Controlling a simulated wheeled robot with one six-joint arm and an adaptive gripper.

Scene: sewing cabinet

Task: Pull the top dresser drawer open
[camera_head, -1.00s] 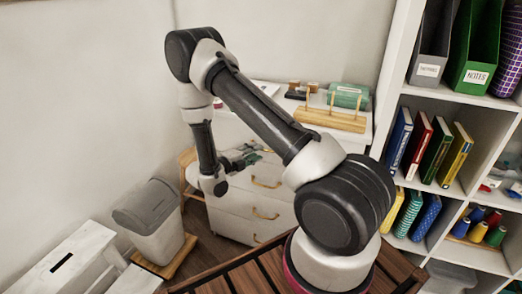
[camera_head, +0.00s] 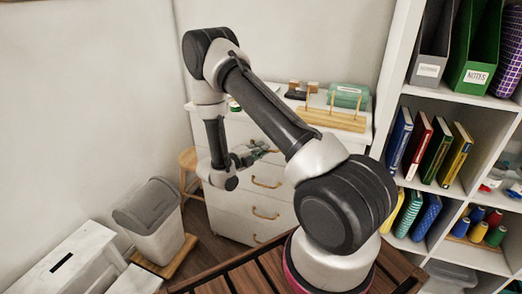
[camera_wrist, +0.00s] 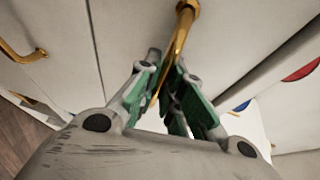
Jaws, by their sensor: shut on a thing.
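The white dresser (camera_head: 240,205) stands against the back wall with gold handles on its drawers. My gripper (camera_head: 247,157) is at the top drawer. In the wrist view my gripper (camera_wrist: 165,90) has its green-padded fingers closed around that drawer's gold handle (camera_wrist: 184,25). The top drawer (camera_wrist: 135,20) seems to stand out a little at its left end in the head view, but my arm hides most of it, so I cannot tell how far.
A grey bin (camera_head: 155,215) and a white bench (camera_head: 65,262) stand at left. A wooden stool (camera_head: 188,160) is beside the dresser. A wooden peg rack (camera_head: 330,118) and a green case (camera_head: 348,96) are on top. A bookshelf (camera_head: 388,90) stands at right.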

